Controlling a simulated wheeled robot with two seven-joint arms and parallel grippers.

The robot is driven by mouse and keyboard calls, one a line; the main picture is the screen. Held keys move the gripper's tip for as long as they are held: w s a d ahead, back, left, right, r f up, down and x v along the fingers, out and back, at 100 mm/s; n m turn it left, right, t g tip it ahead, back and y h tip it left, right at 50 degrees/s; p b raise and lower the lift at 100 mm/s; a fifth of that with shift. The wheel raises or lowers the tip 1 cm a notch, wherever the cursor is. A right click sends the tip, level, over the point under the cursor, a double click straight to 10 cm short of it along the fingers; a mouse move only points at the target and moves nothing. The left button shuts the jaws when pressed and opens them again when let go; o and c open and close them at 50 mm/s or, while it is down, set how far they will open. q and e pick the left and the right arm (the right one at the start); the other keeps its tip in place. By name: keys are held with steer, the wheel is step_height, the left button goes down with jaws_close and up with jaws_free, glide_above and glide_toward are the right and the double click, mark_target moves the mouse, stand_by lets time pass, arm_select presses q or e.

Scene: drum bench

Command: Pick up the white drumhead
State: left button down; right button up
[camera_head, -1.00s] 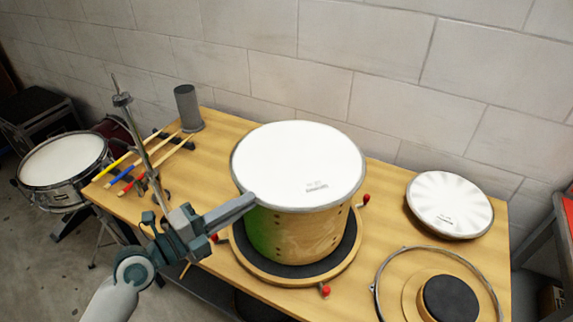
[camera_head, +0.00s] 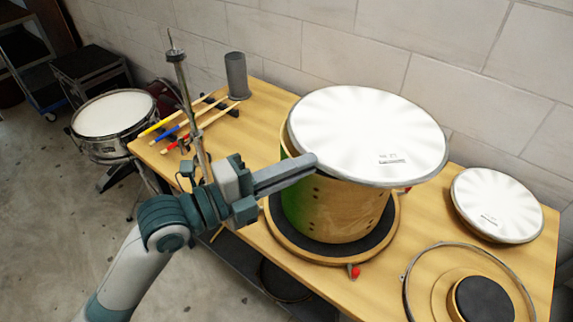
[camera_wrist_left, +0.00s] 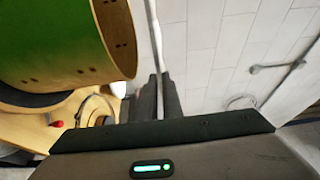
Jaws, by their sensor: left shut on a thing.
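The white drumhead (camera_head: 368,133) with a grey rim is above the drum shell (camera_head: 335,212), raised off it and a little tilted. The shell is wooden with a green patch and stands on a round dark-topped base (camera_head: 385,228). My left gripper (camera_head: 312,162) is shut on the drumhead's left rim. In the left wrist view the drumhead (camera_wrist_left: 154,35) shows edge-on as a thin white strip between the fingers of my left gripper (camera_wrist_left: 158,98), and the shell (camera_wrist_left: 60,40) is beside it on the left. My right gripper is not in view.
A second white drumhead (camera_head: 497,205) lies at the table's right end. A metal hoop (camera_head: 408,285) surrounds a dark round pad (camera_head: 484,300) at front right. Drumsticks (camera_head: 190,125), a grey cylinder (camera_head: 237,76) and a metal stand (camera_head: 185,85) are left. The wall (camera_head: 450,60) is behind.

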arm_select(q)
steer(key=s+d+r+p, duration=0.1)
steer(key=s+p, duration=0.1)
steer(key=s+d+r+p, duration=0.1)
steer(key=s+r+p, duration=0.1)
steer(key=p, duration=0.1)
steer(key=shift+d, duration=0.15)
steer(key=shift+s+f, duration=0.1)
stand_by(0.6)
